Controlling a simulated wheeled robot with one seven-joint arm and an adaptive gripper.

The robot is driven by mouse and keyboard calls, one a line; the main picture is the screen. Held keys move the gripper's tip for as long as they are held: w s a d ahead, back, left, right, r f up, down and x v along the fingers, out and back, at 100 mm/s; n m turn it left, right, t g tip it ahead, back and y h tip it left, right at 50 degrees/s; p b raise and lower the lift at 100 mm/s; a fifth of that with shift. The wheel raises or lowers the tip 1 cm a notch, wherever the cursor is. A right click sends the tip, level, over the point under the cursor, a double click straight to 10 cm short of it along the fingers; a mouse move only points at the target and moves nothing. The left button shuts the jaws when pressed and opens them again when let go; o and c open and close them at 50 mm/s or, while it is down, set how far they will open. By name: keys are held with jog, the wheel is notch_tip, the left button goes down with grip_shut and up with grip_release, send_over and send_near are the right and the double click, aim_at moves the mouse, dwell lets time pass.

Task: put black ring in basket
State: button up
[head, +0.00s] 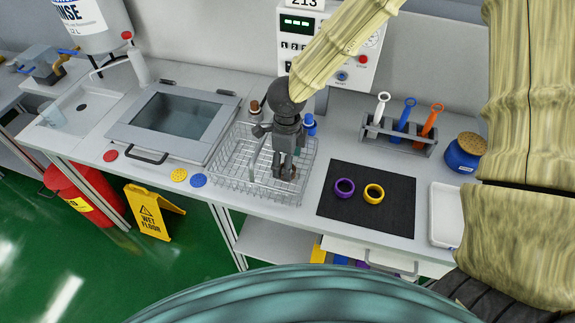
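The wire basket (227,172) stands on the counter left of the black mat. My gripper (286,177) points down over the right part of the basket, with its fingertips low within the basket's outline. The fingers look close together, but I cannot tell whether they are shut or whether they hold anything. I cannot make out a black ring anywhere; my gripper hides part of the basket. A purple ring (344,187) and a yellow ring (373,193) lie side by side on the black mat (363,217).
A rack (398,139) with white, blue and orange-handled tools stands behind the mat. A blue pot (463,155) and a white tray (444,222) are at right. A lidded sink (170,115) is left of the basket. Small bottles (310,124) stand behind the basket.

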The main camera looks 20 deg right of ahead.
notch_tip(320, 180, up, 10)
jog(key=shift+f+b, duration=0.25)
jog(key=shift+b, duration=0.05)
jog(key=shift+c, duration=0.2)
dwell(1.2)
